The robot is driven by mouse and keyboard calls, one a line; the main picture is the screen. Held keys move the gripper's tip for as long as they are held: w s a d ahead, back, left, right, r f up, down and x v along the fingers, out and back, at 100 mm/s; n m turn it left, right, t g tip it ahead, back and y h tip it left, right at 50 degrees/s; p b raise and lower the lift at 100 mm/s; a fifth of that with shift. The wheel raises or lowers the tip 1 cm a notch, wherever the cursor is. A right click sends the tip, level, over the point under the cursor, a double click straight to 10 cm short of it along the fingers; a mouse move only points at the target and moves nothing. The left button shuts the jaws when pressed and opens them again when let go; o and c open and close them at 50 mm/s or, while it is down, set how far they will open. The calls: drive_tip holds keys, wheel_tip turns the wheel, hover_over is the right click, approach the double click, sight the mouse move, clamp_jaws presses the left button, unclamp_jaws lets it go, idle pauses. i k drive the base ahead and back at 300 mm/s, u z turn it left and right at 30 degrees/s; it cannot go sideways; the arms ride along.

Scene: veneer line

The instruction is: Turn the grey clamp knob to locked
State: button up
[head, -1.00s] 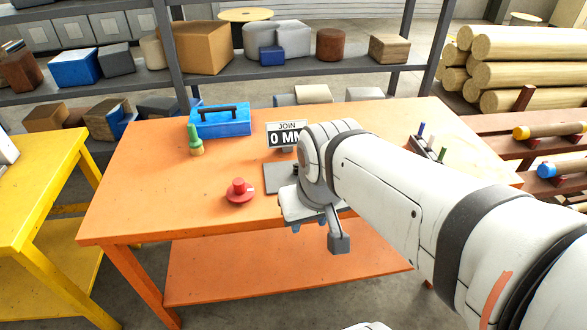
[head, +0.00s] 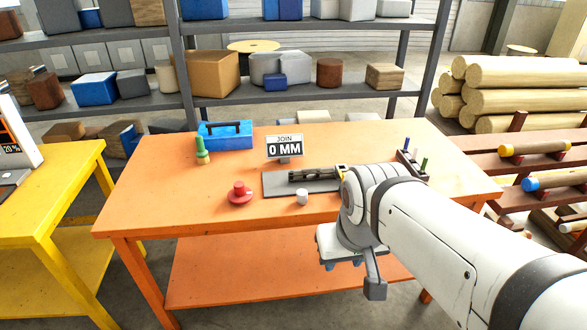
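A small light grey knob (head: 302,197) stands at the front edge of a dark grey plate on the orange table, in the head view. I take it for the clamp knob; its locked or unlocked marking is too small to read. A dark clamp or bar fixture (head: 316,174) lies on the grey plate (head: 275,183) behind it. My gripper (head: 342,264) hangs in front of the table's front edge, to the right of and nearer than the knob, apart from it. Its fingers are small and partly hidden by my wrist, so their opening is unclear.
A red knob (head: 239,193) sits left of the grey knob. A sign (head: 285,147) reading "JOIN 0 MM" stands behind the plate. A blue toolbox (head: 225,136), a green-topped object (head: 202,152) and a small rack (head: 410,165) are also on the orange table (head: 160,200).

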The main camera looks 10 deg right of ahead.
sight(302, 194)
drive_tip(key=i, duration=1)
drive_tip(key=z, duration=0.05)
